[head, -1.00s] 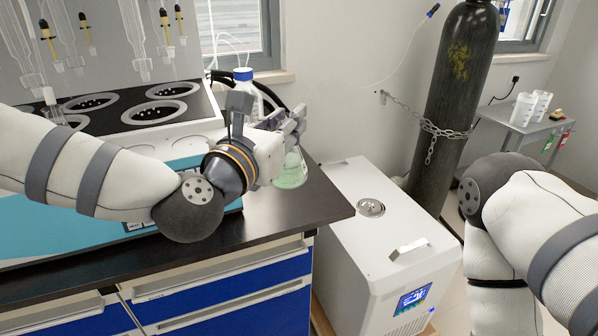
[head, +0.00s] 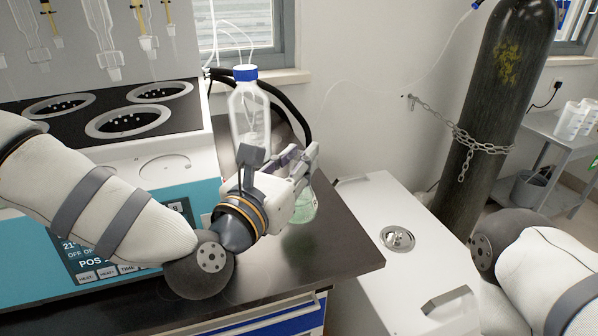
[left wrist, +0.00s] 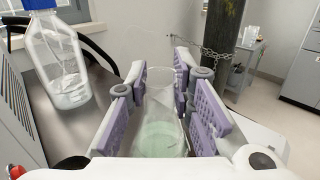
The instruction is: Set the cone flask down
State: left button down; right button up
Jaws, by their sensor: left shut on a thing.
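The cone flask (head: 303,209) is clear glass with pale green liquid in its bottom. It is upright above the black bench top (head: 325,262), near the right edge; I cannot tell whether its base touches the bench. My left gripper (head: 306,163) is shut on the flask from the left side and hides part of it. In the left wrist view, the flask (left wrist: 160,128) stands between the purple finger pads of the left gripper (left wrist: 170,103). My right arm shows at the lower right of the head view, but its gripper is out of frame.
A clear bottle with a blue cap (head: 249,112) stands behind the left gripper, with black hoses beside it. A distiller unit with round wells (head: 128,120) fills the left. A white cabinet (head: 365,215) and a chained dark gas cylinder (head: 497,100) stand right of the bench.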

pick_arm(q)
jog(key=f, duration=0.2)
jog(key=w+f+b, duration=0.1)
jog(key=f, duration=0.1)
jog(key=shift+w+f, duration=0.1)
jog(key=shift+s, duration=0.3)
jog(key=shift+s+r, duration=0.15)
jog(key=shift+r, duration=0.2)
jog(key=shift+w+f, duration=0.1)
jog(key=shift+w, duration=0.1)
jog(key=shift+f, duration=0.15)
jog(key=c, duration=1.4)
grip_release()
pick_arm(e)
jog(key=shift+s+d+f+g, duration=0.15)
jog(key=shift+s+f+g, duration=0.15)
jog(key=shift+s+f, duration=0.6)
jog(key=shift+w+f, duration=0.1)
jog(key=shift+w, duration=0.05)
